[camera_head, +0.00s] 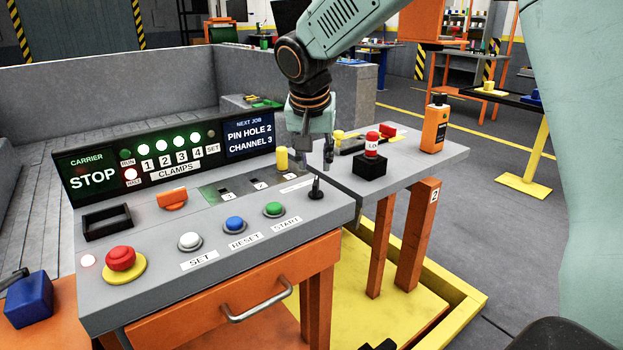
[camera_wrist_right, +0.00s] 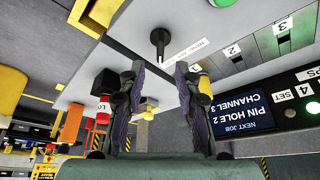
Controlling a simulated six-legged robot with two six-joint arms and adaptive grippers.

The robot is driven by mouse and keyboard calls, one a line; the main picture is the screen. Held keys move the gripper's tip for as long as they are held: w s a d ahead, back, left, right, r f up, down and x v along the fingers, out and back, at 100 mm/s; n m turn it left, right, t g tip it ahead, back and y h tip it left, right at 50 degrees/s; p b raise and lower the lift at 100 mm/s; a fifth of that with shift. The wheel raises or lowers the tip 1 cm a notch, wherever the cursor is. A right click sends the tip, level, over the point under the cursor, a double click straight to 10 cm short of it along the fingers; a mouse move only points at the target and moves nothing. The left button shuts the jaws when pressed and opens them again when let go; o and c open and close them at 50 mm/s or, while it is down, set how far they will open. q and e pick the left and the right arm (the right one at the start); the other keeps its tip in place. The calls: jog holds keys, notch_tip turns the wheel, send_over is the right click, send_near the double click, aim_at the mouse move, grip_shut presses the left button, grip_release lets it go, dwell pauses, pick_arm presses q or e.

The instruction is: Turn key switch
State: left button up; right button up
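The key switch (camera_head: 316,188) is a small upright black stem on a round base, near the right end of the grey control panel (camera_head: 130,290). In the right wrist view the switch (camera_wrist_right: 159,42) shows beside a white label strip (camera_wrist_right: 184,53), partly legible. My right gripper (camera_head: 316,166) points down just above and behind the switch in the head view. In the wrist view its two fingers (camera_wrist_right: 160,72) are spread, with the switch beyond the gap and nothing between them. The fingers look apart from the switch. My left gripper is not in view.
A yellow cylinder (camera_head: 282,160) stands close to my right gripper. A red-topped black block (camera_head: 370,178) and an orange bottle (camera_head: 435,125) stand on the side table. Set, reset and start buttons, a red stop button (camera_head: 121,258) and an orange handle (camera_head: 172,199) stand on the panel.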

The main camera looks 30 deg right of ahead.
aim_at(316, 182)
jog(key=b+x, duration=0.1)
jog(key=x, duration=0.5)
jog(key=shift+f+b, duration=0.3)
jog(key=shift+s, duration=0.15)
jog(key=shift+w+f, duration=0.15)
jog(key=shift+w, duration=0.1)
jog(key=shift+c, duration=0.4)
jog(key=shift+s, duration=0.1)
grip_shut()
